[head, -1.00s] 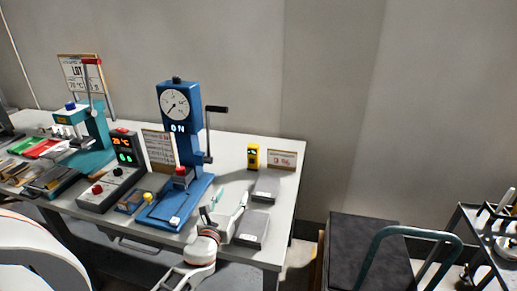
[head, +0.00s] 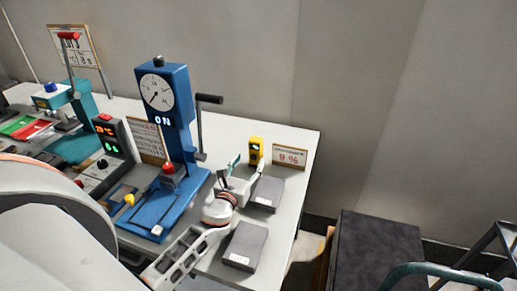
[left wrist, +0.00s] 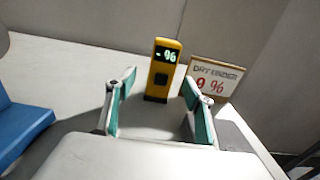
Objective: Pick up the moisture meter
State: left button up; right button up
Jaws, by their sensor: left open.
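The moisture meter (head: 256,151) is a small yellow upright device with a dark display, standing near the back right of the white table (head: 300,150). In the left wrist view the meter (left wrist: 162,72) shows a lit "- %" reading. It stands ahead of my left gripper (left wrist: 158,95), between the two green-padded fingers as seen there but beyond their tips. In the head view my left gripper (head: 243,168) is open and empty, low over the table and just in front of the meter. My right gripper is not in view.
A "9 %" sign card (head: 289,157) stands right of the meter. Two grey blocks (head: 245,246) (head: 266,193) lie right of my left arm. A blue press with a dial (head: 163,95) and lever stands to the left. A dark-topped cart (head: 375,250) is beyond the table's right edge.

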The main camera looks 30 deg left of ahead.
aim_at(254, 153)
pick_arm(q)
jog(key=x, duration=0.7)
jog(key=shift+w+d+r, duration=0.15)
jog(key=shift+w+r, duration=0.05)
jog(key=c, duration=1.4)
